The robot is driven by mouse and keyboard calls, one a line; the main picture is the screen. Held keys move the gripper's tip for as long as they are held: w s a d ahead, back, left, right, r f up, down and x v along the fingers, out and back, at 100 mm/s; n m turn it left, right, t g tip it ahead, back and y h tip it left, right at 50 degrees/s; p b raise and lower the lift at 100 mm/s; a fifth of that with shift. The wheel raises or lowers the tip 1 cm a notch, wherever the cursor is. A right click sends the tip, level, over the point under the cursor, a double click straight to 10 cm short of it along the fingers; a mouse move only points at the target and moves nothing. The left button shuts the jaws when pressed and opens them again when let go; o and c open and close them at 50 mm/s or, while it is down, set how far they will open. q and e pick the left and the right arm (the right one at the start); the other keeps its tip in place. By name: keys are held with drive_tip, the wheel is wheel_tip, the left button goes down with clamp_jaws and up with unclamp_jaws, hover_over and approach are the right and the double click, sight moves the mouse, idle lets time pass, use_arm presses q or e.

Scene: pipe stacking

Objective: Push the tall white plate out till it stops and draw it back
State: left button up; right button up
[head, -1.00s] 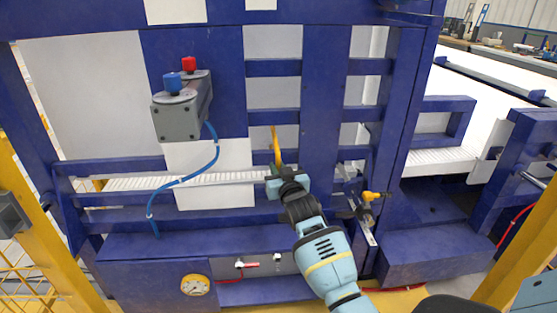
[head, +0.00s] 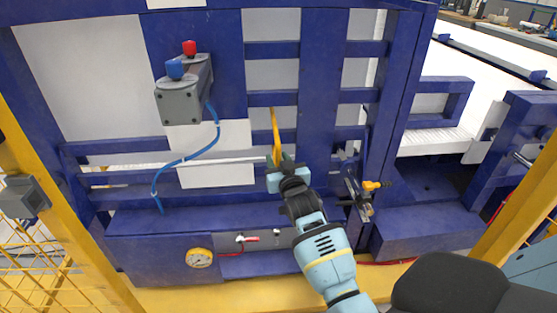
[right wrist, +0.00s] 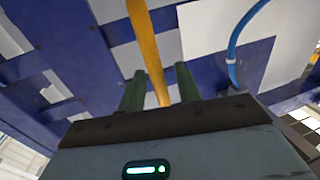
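A white plate (head: 214,165) stands upright in the blue machine frame, left of my right gripper, and spans the gap above and below a horizontal rail. Larger white panels show behind the frame, so I cannot be sure which is the tall plate. My right gripper (head: 278,161) is at a yellow upright bar (head: 275,130). In the right wrist view the yellow bar (right wrist: 149,45) runs between the two green fingers (right wrist: 160,88), with gaps visible on both sides. The gripper is open there. The bar's lower end is hidden. My left gripper is out of view.
A grey box with red and blue knobs (head: 184,97) juts out at upper left, its blue hose (head: 217,125) hanging down. A yellow-handled clamp (head: 372,186) is right of my arm. A gauge (head: 200,258) and red-handled valve (head: 247,239) sit below.

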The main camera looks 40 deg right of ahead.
drive_tip(key=v, duration=0.7)
drive_tip(key=shift+s+p, duration=0.3)
drive_tip(key=shift+p, duration=0.05)
drive_tip(key=shift+a, duration=0.1)
